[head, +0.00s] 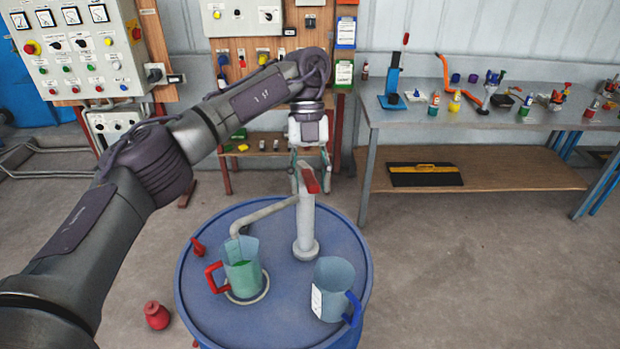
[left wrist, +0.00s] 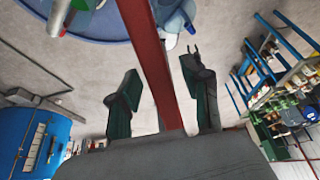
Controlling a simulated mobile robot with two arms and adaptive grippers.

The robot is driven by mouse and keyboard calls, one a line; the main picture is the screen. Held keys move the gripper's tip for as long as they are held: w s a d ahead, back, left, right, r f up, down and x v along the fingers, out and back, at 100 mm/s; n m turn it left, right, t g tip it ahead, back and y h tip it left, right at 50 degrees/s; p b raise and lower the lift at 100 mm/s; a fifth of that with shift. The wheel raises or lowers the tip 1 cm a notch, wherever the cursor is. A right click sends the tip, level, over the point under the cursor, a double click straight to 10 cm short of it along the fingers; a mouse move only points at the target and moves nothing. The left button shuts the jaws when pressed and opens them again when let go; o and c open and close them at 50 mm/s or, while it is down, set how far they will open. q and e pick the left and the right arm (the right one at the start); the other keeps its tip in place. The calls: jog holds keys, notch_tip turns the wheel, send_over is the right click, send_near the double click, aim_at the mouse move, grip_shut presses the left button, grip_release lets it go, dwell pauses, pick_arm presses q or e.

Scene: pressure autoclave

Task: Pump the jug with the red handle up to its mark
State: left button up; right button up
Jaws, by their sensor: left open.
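The jug with the red handle (head: 243,270) stands upright on the blue drum top under the pump's spout (head: 262,213), with green liquid inside; its mark is too small to make out. The pump column (head: 305,228) rises from the drum and carries a red lever (head: 311,183). My left gripper (head: 310,166) is at the lever from above. In the left wrist view the red lever (left wrist: 150,60) runs between the spread fingers of the gripper (left wrist: 160,80), with gaps on both sides. My right gripper is not in view.
A jug with a blue handle (head: 334,285) and a white label stands on the drum (head: 210,320), right of the pump. A red stopper-like piece (head: 198,247) lies on the drum; a red object (head: 157,315) is on the floor. A metal workbench (head: 400,115) stands behind right.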

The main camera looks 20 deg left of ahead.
aim_at(308, 174)
pick_arm(q)
jog(key=shift+r, duration=0.1)
jog(key=shift+v, duration=3.65)
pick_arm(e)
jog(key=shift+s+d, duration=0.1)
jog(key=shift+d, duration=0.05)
pick_arm(q)
jog(key=shift+w, duration=0.1)
